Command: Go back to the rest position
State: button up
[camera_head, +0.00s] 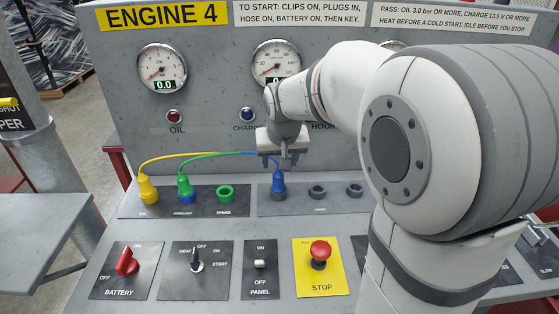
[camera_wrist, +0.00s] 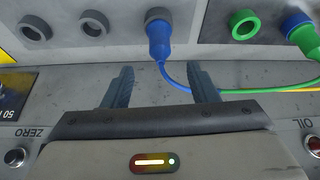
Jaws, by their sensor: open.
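My gripper (camera_head: 283,165) is open, in front of the upright panel, just above and behind the blue plug (camera_head: 279,183). In the wrist view its two fingers (camera_wrist: 163,85) stand apart with nothing held between them. The blue plug (camera_wrist: 158,40) is in a grey socket beyond the fingertips, and its blue cable (camera_wrist: 177,80) runs close by the finger on the right. The green plug (camera_head: 184,186) and yellow plug (camera_head: 147,188) sit in sockets at the left. Part of the gripper is hidden by my wrist in the head view.
The upright panel has an oil gauge (camera_head: 162,68) and another gauge (camera_head: 276,66). Below are a green-ringed empty socket (camera_head: 225,193), two empty grey sockets (camera_head: 336,191), a red battery switch (camera_head: 126,262), a key switch (camera_head: 197,260) and a red stop button (camera_head: 320,251).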

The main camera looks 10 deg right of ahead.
jog(key=s+f+n+g, duration=0.1)
jog(key=s+f, duration=0.2)
jog(key=s, duration=1.9)
jog(key=shift+s+g, duration=0.35)
jog(key=shift+g, duration=0.05)
